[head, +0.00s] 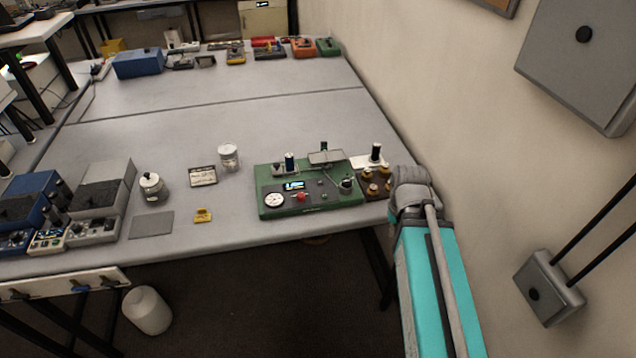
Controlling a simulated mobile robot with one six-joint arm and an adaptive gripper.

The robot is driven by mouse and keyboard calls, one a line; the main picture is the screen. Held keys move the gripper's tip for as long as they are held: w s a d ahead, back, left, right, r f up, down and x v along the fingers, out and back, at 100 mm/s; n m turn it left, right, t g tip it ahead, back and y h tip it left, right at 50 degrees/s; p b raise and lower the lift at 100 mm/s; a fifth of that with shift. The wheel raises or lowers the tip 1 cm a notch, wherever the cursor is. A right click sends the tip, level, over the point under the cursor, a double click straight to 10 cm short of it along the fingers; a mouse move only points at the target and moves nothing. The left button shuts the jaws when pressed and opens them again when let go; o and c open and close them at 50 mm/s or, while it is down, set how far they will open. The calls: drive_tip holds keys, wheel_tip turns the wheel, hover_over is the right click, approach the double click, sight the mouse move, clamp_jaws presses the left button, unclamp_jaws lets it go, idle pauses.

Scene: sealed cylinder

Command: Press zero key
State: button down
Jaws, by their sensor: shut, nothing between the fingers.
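A green instrument (315,207) sits near the front right edge of the grey table. It has a small lit display (293,185), a white round dial (274,200), a red button (302,197) and small grey knobs. A flat grey pan (327,157) stands at its back. No label is readable, so I cannot tell which control is the zero key. My teal arm (440,290) rises at the right, and its grey joint (412,185) is just right of the instrument. My gripper cannot be made out.
A dark block with brass pieces (376,185) sits between the instrument and my arm. A metal can (229,158), a jar (153,187) and a yellow piece (203,215) stand to the left. The wall (460,110) is close on the right. The table's middle is clear.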

wheel_tip(320, 180, up, 3)
drive_tip(key=n+t+h+b, duration=0.3)
drive_tip(key=n+t+h, duration=0.35)
drive_tip(key=n, duration=1.25)
hover_over(319, 183)
drive_tip(key=shift+a+t+y, duration=0.1)
drive_tip(key=shift+t+y, duration=0.25)
drive_tip(key=shift+f, duration=0.1)
wheel_tip(319, 183, down, 8)
drive_tip(key=b, duration=0.8)
drive_tip(key=shift+f, duration=0.25)
